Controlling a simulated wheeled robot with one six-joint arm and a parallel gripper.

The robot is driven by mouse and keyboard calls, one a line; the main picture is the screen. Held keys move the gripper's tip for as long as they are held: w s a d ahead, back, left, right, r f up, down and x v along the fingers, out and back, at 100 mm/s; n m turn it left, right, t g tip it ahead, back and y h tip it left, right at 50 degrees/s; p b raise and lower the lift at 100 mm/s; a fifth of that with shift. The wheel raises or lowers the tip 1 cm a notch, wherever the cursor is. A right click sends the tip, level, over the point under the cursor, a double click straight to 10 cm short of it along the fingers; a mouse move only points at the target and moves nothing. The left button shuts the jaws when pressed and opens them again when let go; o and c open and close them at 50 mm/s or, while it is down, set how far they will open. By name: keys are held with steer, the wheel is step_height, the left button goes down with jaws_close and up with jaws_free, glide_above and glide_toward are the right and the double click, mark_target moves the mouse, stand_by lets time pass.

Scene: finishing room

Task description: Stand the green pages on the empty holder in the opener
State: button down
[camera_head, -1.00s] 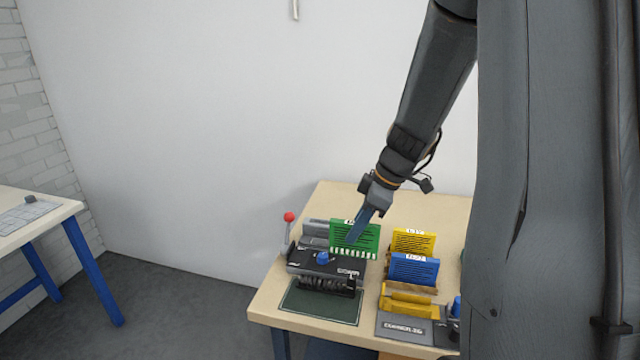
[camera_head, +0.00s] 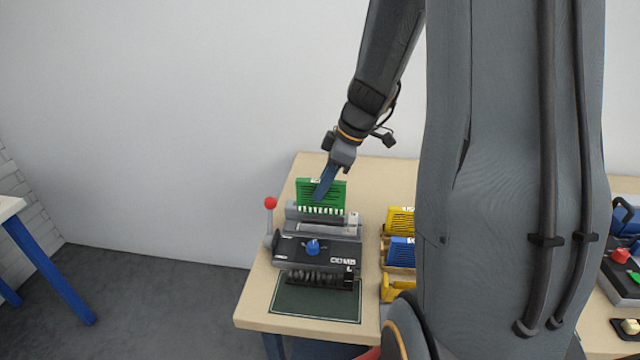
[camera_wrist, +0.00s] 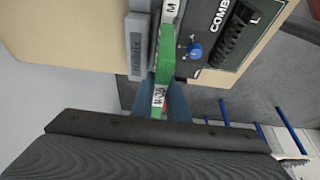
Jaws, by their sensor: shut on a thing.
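My gripper (camera_head: 324,190) is shut on the green pages (camera_head: 337,194). They are upright, with a white-notched lower edge, at the back of the grey and black comb machine (camera_head: 290,248), which I take for the opener. Whether they touch it I cannot tell. In the wrist view the green pages (camera_wrist: 165,55) show edge-on between my blue fingers (camera_wrist: 163,98), beside the machine's blue knob (camera_wrist: 195,50). A black comb-like row (camera_head: 320,279) lies at the machine's front with no pages on it. Its fine detail is too small to tell.
A lever with a red ball (camera_head: 270,203) stands at the machine's left. A dark green mat (camera_head: 312,303) lies before it. Yellow pages (camera_head: 400,221) and blue pages (camera_head: 401,251) stand in a rack to the right, partly hidden by my body. The tabletop behind is partly clear.

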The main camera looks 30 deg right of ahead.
mark_target(319, 212)
steer(key=shift+f+b, duration=1.2)
steer(key=shift+f, duration=1.05)
steer(key=shift+b, duration=0.6)
steer(key=shift+f+b, duration=0.55)
steer(key=shift+b, duration=0.05)
steer(key=c, duration=2.1)
jaws_free()
steer(key=shift+o, duration=0.5)
steer(key=shift+d, duration=0.1)
steer(key=shift+p+v, duration=3)
steer(key=shift+v, duration=2.5)
